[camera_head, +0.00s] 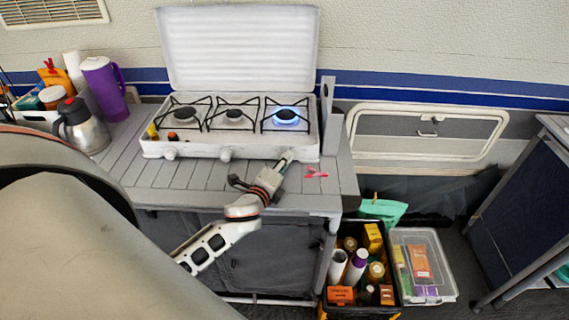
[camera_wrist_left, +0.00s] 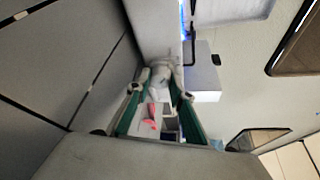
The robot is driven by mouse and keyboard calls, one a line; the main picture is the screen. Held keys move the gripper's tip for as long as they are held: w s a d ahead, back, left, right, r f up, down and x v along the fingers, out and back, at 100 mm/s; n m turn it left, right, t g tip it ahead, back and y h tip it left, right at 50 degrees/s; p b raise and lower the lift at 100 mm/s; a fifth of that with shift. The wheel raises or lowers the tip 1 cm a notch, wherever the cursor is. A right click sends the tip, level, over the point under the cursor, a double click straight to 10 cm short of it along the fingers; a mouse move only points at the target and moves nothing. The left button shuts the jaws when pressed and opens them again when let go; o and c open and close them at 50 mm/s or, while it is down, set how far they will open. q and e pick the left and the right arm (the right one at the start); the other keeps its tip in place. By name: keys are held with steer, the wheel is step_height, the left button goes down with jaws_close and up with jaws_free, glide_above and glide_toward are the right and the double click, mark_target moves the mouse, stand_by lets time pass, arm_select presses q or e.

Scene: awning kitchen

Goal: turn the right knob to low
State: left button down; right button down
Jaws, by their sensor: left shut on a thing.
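The white camping stove (camera_head: 153,148) stands on the slatted table with its lid up. Its right burner (camera_head: 286,116) burns with a blue flame. My left gripper (camera_head: 286,158) is at the stove's front right, where it covers the right knob in the head view. In the left wrist view, the whitish right knob (camera_wrist_left: 160,74) sits between the green-lined fingertips of my left gripper (camera_wrist_left: 161,91), which is shut on it. The knob's setting marks cannot be read. The middle knob (camera_head: 224,155) and left knob (camera_head: 169,153) are free. My right gripper is out of view.
A pink clip-like item (camera_head: 316,173) lies on the table (camera_head: 180,174) right of my gripper. A steel jug (camera_head: 85,130) and purple pitcher (camera_head: 103,90) stand at the left. A black crate (camera_head: 361,311) of groceries and a clear box (camera_head: 425,296) are on the floor.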

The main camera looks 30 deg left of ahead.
arm_select(q)
steer(key=c, duration=1.8)
jaws_free()
steer(key=shift+o, duration=0.2)
steer(key=shift+v, duration=4)
